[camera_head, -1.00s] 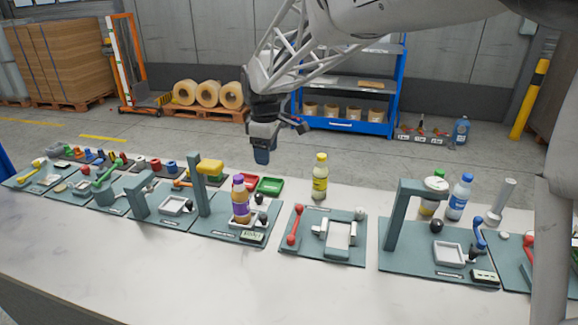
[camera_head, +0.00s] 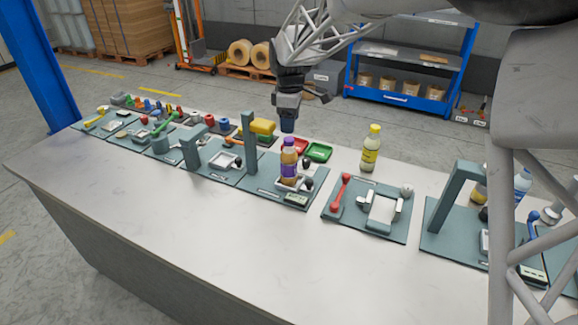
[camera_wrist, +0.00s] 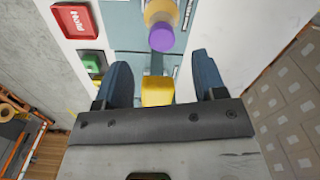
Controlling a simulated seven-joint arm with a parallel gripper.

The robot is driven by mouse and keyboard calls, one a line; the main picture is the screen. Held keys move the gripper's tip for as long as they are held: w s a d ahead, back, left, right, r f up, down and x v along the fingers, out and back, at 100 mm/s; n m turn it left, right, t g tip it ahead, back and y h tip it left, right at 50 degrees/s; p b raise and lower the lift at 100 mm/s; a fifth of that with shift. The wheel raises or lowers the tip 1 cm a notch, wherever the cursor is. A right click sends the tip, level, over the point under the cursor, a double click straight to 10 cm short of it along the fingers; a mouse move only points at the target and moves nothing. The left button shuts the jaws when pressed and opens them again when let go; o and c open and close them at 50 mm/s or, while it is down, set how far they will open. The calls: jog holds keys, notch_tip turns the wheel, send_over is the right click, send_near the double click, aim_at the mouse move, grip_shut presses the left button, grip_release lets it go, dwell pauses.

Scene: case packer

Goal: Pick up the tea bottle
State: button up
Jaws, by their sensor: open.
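A bottle with a purple cap, purple label and amber contents (camera_head: 288,165) stands upright on a teal station plate; I cannot read its label. In the wrist view its purple cap (camera_wrist: 161,38) shows at the top centre, beyond my fingertips. A bottle with yellow contents and a yellow cap (camera_head: 371,150) stands behind the plate to the right. Which of them is the tea is not legible. My gripper (camera_head: 288,126) hangs pointing down, just above and behind the purple-capped bottle in the head view.
A teal post (camera_head: 249,145) with a yellow head (camera_head: 263,127) stands left of the purple-capped bottle. Red (camera_wrist: 75,20) and green (camera_wrist: 91,64) trays lie close by. A blue-labelled bottle (camera_head: 522,184) stands far right. The white table's front (camera_head: 240,235) is clear.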

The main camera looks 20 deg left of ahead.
aim_at(290, 139)
jog(key=shift+f, duration=0.8)
jog(key=shift+s+f, duration=0.1)
jog(key=shift+f, duration=2.45)
jog(key=shift+c, duration=0.3)
grip_shut()
